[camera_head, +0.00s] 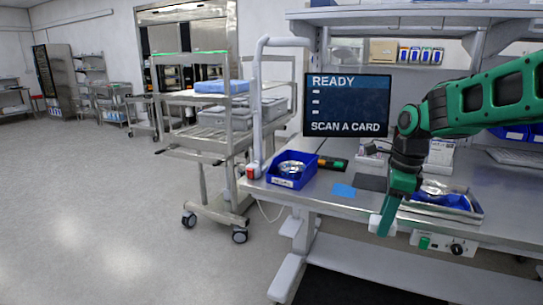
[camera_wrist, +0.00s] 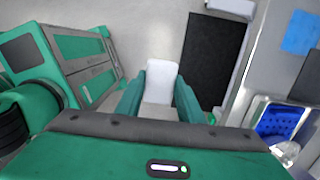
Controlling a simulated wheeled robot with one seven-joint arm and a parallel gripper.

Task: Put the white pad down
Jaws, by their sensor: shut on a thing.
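The white pad (camera_wrist: 162,80) is held between the two green fingers of my gripper (camera_wrist: 160,98) in the wrist view. In the head view my gripper (camera_head: 388,218) points down at the table's front edge, and a small white part of the pad (camera_head: 376,224) shows at its tip. The wrist view shows floor beneath the pad, with the table to the right. The pad's sides are partly hidden by the fingers.
The steel table (camera_head: 318,196) carries a blue bin (camera_head: 279,179) with metal dishes, a blue card (camera_head: 343,190), a dark mat (camera_head: 369,182) and a metal tray (camera_head: 474,215) with blue contents. A screen (camera_head: 347,104) stands behind. A cart (camera_head: 190,152) stands left.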

